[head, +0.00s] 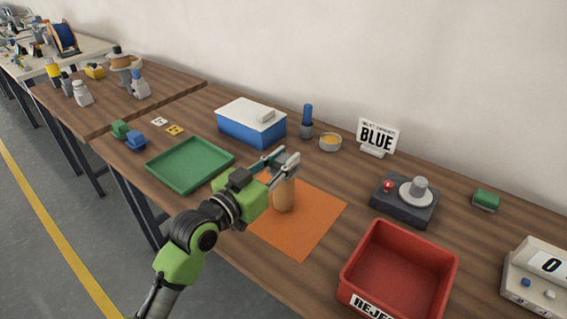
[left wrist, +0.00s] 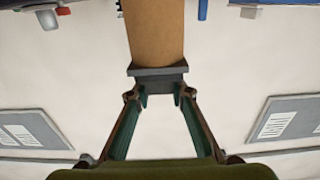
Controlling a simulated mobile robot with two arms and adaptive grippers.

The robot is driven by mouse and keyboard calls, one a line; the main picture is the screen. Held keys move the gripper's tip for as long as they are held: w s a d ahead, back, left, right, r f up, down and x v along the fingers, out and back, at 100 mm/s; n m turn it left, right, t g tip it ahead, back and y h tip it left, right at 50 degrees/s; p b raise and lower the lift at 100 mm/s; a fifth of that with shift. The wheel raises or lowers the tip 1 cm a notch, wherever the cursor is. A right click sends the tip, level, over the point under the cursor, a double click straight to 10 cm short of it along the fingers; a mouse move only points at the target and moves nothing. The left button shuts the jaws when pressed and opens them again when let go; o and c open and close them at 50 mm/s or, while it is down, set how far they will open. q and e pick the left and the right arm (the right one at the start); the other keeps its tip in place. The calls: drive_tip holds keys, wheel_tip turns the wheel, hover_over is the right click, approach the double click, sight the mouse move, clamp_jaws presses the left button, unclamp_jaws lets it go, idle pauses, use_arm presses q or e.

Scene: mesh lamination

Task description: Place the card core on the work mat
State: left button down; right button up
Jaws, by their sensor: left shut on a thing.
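The card core (head: 284,195) is a tan-brown cylinder, upright over the orange work mat (head: 313,228). My left gripper (head: 281,164) is shut on its upper end, and the fingers hide part of its top. I cannot tell whether its lower end touches the mat. In the left wrist view the core (left wrist: 154,32) runs away from between the closed fingertips (left wrist: 158,77). My right gripper is not in view.
A green tray (head: 190,164) lies left of the mat, and a blue box with a white lid (head: 250,122) stands behind. A red reject bin (head: 399,272) is at front right. A dark device with a red button (head: 405,201) and a "BLUE" sign (head: 377,136) stand beyond.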

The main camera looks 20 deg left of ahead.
use_arm(q)
drive_tip(key=shift+f, duration=0.5)
drive_tip(key=c, duration=1.8)
unclamp_jaws()
drive_tip(key=shift+f, duration=0.1)
drive_tip(key=shift+c, duration=0.2)
drive_tip(key=shift+s, duration=0.25)
drive_tip(key=v, duration=1.1)
drive_tip(key=shift+s, duration=0.3)
